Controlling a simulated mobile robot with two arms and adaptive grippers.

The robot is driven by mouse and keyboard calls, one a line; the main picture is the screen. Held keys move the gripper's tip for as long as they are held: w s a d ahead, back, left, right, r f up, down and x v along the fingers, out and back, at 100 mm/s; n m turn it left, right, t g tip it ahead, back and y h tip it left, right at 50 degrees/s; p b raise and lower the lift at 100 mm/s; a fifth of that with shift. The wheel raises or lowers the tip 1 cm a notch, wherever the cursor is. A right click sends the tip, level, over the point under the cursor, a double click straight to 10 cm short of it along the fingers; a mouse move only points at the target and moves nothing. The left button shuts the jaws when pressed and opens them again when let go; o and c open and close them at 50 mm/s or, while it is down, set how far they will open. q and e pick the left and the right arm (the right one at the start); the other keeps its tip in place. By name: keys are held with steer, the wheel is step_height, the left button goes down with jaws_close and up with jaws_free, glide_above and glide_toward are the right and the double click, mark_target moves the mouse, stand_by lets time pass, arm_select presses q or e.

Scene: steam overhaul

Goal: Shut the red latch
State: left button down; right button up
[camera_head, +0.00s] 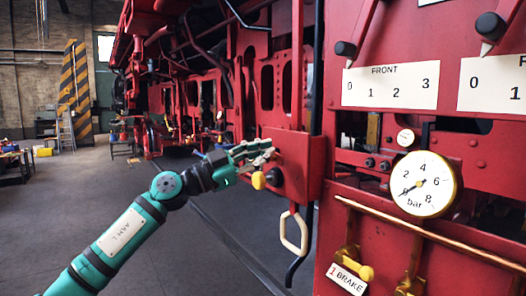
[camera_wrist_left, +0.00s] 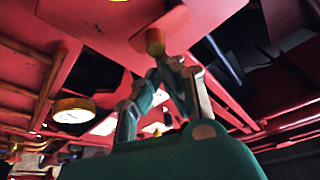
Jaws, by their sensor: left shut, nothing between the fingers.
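A red plate (camera_head: 300,155), which may be the red latch, stands on the red locomotive frame in the middle of the head view. A yellow knob (camera_head: 258,180) and a dark knob (camera_head: 274,177) sit low on its left side. My left gripper (camera_head: 267,153) is at the plate's left part, just above the knobs; I cannot tell whether it touches. Its fingers are shut and empty. In the left wrist view the fingers (camera_wrist_left: 163,68) lie just below an orange-yellow knob (camera_wrist_left: 155,42) on a red surface. My right gripper is not in view.
A cream loop handle (camera_head: 294,235) hangs below the plate. A bar gauge (camera_head: 425,184), a copper pipe (camera_head: 430,233) and a brake label (camera_head: 346,279) are on the right panel. Front dial labels (camera_head: 390,85) are above. The floor (camera_head: 110,210) at left is open.

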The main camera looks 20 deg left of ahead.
mark_target(260, 173)
arm_select(q)
steer(key=shift+f+m, duration=0.1)
steer(key=shift+m, duration=0.3)
steer(key=f+m+g+p, duration=0.1)
steer(key=m, duration=0.3)
steer(key=f+m+g+p, duration=0.2)
steer(key=m, duration=0.2)
steer(key=a+f+m+g+p, duration=0.1)
steer(key=m, duration=0.3)
steer(key=shift+w+f+m+y+p, duration=0.3)
steer(key=shift+w+y, duration=0.1)
steer(key=shift+f, duration=0.15)
stand_by(0.4)
